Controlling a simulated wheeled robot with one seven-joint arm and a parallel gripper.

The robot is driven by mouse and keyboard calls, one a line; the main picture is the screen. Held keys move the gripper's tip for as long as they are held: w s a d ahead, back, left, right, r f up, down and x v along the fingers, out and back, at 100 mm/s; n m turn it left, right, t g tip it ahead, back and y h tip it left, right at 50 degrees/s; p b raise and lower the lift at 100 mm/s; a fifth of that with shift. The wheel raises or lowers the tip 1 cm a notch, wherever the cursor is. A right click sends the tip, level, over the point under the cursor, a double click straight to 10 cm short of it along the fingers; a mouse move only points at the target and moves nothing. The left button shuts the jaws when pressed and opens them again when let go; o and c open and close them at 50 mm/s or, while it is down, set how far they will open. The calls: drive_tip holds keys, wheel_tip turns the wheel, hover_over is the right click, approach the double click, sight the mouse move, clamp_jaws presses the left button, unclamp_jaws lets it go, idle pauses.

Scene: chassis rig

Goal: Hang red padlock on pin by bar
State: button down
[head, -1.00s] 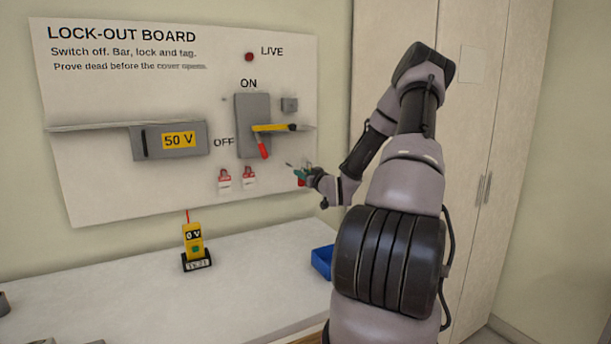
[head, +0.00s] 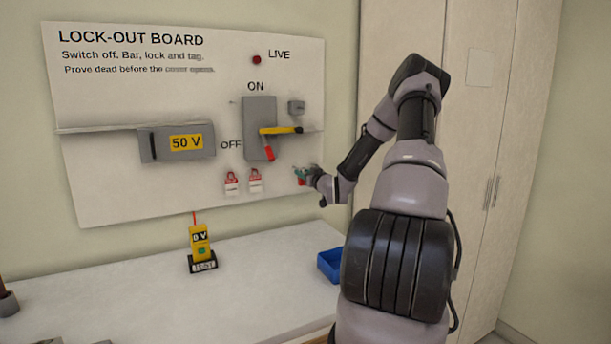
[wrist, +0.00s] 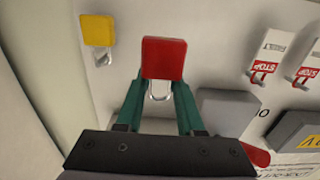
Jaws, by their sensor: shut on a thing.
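The red padlock (wrist: 164,58) is between the teal fingertips of my gripper (wrist: 160,90) in the wrist view, and the fingers are shut on it. Its metal shackle shows between the fingers, on the side toward the palm. In the head view the padlock (head: 300,183) is small beside my gripper (head: 303,176), in front of the board's lower right part. The yellow bar (head: 282,131) lies across the grey switch box (head: 259,115), above and left of my gripper. The red switch handle (head: 268,152) points down. I cannot make out the pin for certain.
A yellow padlock (wrist: 97,30) hangs on the board near my gripper. Two red-and-white tags (head: 231,183) (head: 256,181) hang below the switch. The 50 V box (head: 177,144) projects from the board. A yellow tester (head: 200,243) and blue bin (head: 330,263) stand on the bench.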

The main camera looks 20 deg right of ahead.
sight(293, 167)
drive_tip(key=shift+w+a+f, duration=0.1)
drive_tip(key=shift+w+a, duration=0.05)
drive_tip(key=shift+w, duration=3.05)
drive_tip(key=s, duration=0.8)
drive_tip(key=shift+s+d+r, duration=0.2)
drive_tip(key=shift+s, duration=0.15)
drive_tip(key=shift+s, duration=0.1)
drive_tip(key=shift+r, duration=0.1)
